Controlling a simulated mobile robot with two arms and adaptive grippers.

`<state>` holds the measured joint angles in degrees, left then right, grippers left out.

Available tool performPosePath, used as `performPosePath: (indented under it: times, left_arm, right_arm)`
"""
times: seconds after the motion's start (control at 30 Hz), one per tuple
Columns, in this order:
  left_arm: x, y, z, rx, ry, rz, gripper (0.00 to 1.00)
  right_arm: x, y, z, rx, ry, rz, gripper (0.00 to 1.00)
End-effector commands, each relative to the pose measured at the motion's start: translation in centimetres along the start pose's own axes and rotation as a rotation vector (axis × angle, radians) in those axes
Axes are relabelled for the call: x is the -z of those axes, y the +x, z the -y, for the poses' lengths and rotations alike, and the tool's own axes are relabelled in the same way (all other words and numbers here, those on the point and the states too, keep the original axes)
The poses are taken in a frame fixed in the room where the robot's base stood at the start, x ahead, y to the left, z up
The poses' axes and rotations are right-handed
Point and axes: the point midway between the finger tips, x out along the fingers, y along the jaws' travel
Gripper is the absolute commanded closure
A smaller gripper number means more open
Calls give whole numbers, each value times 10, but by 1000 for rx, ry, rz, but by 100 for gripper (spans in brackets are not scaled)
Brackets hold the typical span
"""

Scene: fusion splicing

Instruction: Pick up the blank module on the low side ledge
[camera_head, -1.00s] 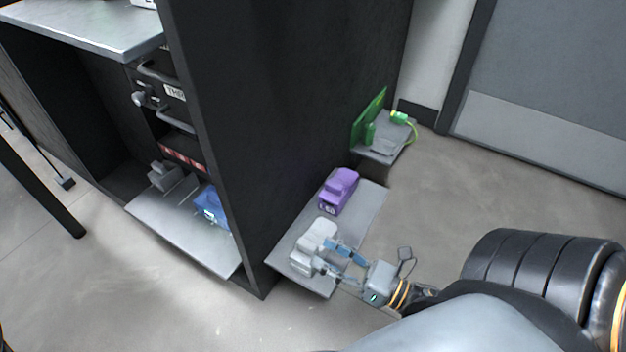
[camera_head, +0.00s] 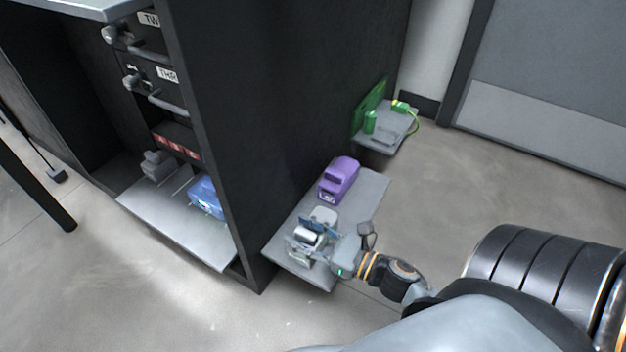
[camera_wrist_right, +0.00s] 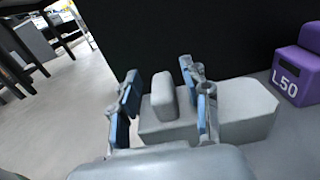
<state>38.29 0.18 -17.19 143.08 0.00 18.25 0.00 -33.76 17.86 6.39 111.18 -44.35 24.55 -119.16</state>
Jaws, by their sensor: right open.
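The blank module (camera_head: 324,214) is a plain light grey block on the low side ledge (camera_head: 370,190), at the ledge's near end. My right gripper (camera_head: 316,229) is over it and partly hides it. In the right wrist view the module (camera_wrist_right: 246,106) shows no label, and its raised grip stands between the fingers of my open right gripper (camera_wrist_right: 160,78). A gap shows on both sides of the grip, so the fingers are not closed on it. My left gripper is not in view.
A purple module (camera_head: 339,180) marked L50 sits beside the blank one on the ledge. The dark cabinet side (camera_head: 270,110) rises right behind the ledge. A smaller ledge (camera_head: 390,140) farther back holds green parts. Open floor (camera_head: 450,200) lies to the right.

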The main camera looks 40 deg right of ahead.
Motion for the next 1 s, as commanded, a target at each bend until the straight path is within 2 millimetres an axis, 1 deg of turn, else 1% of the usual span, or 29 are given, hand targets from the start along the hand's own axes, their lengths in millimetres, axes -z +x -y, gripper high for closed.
performPosePath:
  times: [0.03,0.07,0.2,0.3,0.47,0.5,0.57,0.6,0.67,0.7,0.73,1.0]
  left_arm:
    - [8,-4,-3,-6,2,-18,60]
    - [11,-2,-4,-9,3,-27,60]
    - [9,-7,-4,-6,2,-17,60]
    - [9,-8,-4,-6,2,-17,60]
    - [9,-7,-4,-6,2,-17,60]
    - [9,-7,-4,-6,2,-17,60]
    - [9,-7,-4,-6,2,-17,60]
    - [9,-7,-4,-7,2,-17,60]
    - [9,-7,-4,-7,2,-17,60]
    - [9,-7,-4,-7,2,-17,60]
    - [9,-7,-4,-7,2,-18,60]
    - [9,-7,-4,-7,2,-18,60]
  right_arm:
    - [5,9,1,-5,-4,3,53]
    - [5,14,2,-5,-4,3,53]
    - [2,29,2,-3,-2,2,53]
    - [1,33,2,0,0,1,53]
    - [0,32,2,0,1,0,53]
    - [1,32,2,0,1,0,57]
    - [1,32,2,0,1,0,69]
    - [1,32,2,0,1,0,77]
    - [1,32,2,0,1,0,90]
    - [1,32,2,0,1,0,98]
    - [1,32,2,0,1,0,100]
    - [1,32,2,0,1,0,100]
